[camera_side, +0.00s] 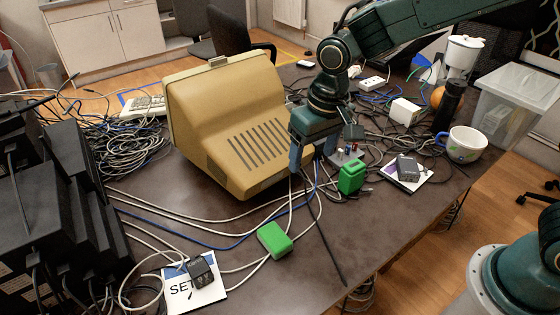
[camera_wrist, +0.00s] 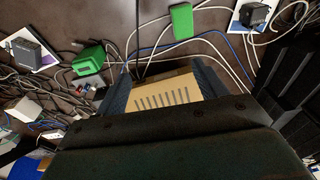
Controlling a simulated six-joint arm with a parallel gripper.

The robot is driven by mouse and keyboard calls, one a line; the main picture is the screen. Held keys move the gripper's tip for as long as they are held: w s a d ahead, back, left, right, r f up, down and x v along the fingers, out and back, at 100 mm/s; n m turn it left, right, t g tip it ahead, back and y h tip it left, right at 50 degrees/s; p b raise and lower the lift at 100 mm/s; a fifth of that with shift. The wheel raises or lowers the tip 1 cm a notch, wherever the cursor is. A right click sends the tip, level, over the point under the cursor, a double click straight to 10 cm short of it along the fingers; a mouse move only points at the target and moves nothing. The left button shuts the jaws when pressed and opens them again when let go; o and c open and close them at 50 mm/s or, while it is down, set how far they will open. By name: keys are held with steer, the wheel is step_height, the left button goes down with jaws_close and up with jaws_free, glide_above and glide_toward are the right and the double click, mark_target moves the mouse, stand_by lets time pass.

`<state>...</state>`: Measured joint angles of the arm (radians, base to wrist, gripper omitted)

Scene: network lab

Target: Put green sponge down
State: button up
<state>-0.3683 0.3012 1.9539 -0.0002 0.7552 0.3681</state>
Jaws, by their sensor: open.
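The green sponge (camera_side: 274,240) is a flat green block lying on the dark table, near the front edge and across or beside some thin cables. It also shows in the wrist view (camera_wrist: 181,22) at the top middle. My gripper (camera_side: 313,160) is open, above the table in front of the beige monitor, behind and to the right of the sponge and apart from it. In the wrist view, the two blue-grey fingers (camera_wrist: 160,82) stand wide apart with the monitor's vented casing between them in the picture. Nothing is held.
A beige CRT monitor (camera_side: 232,125) stands close to my gripper. A green container (camera_side: 352,178) stands right of it. A black adapter (camera_side: 200,271) sits on a white card at the front left. Cables run over the table. Bare tabletop (camera_side: 385,228) lies at the front right.

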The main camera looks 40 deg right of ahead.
steer(key=s+d+r+t, duration=0.2)
steer(key=s+d+r, duration=0.7)
steer(key=r, duration=0.1)
steer(key=s+d+r+t, duration=0.1)
steer(key=s+d, duration=0.5)
steer(key=s, duration=0.6)
steer(key=shift+s+d+r+t+h, duration=0.15)
steer(key=shift+s+r+t+h, duration=0.2)
steer(key=shift+t, duration=0.25)
